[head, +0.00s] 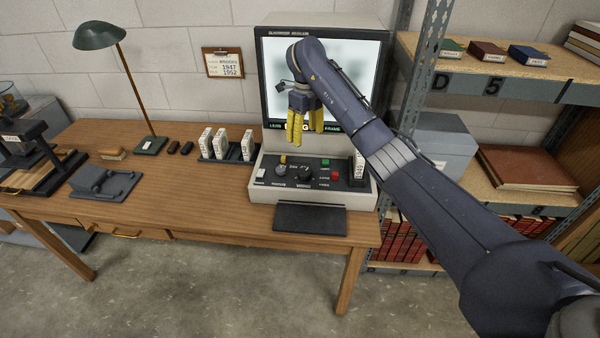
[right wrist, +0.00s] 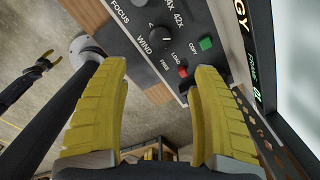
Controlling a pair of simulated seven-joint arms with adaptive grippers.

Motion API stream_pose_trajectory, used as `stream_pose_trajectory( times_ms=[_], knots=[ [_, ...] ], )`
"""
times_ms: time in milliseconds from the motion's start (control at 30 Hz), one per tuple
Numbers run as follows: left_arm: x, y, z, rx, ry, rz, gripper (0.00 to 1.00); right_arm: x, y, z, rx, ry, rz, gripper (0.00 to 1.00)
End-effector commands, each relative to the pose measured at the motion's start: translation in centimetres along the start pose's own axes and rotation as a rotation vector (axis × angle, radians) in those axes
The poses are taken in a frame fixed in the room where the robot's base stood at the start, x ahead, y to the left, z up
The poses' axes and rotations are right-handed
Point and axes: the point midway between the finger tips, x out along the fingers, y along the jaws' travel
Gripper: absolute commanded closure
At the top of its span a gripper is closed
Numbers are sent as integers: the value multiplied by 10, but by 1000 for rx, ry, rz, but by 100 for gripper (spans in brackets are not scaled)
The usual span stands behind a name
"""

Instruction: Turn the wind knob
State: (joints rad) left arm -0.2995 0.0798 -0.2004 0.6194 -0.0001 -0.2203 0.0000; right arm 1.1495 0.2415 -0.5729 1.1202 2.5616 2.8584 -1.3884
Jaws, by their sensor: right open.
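The microfilm reader's control panel (head: 335,178) sits on the wooden desk under the lit screen. The wind knob (head: 304,173) is a round black dial on this panel; in the right wrist view, the wind knob (right wrist: 160,38) has the label WIND beside it. My right gripper (head: 306,126) is above and behind the panel, in front of the screen, fingers pointing down. Its yellow fingers are open and empty in the right wrist view, with the knob beyond the gap, untouched. My left gripper (right wrist: 44,64) shows small at the left there; its opening is unclear.
A green button (head: 325,162) and a red button (head: 325,174) sit right of the knob. A white film box (head: 359,165) stands at the panel's right side. Several film boxes (head: 220,144) stand in a rack to the left. A metal shelf (head: 500,75) stands at the right.

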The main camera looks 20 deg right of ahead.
Motion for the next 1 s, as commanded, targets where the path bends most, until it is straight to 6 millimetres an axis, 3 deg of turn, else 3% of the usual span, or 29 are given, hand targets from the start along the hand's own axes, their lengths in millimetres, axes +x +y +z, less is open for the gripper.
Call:
stream_pose_trajectory(
  times_ms=[600,1000],
  knots=[
    [0,0,-2,-1,3,-1,56,109,2,-1,1,3,4,35],
    [0,0,0,-1,1,0,56,154,1,0,2,1,3,35]
  ],
)
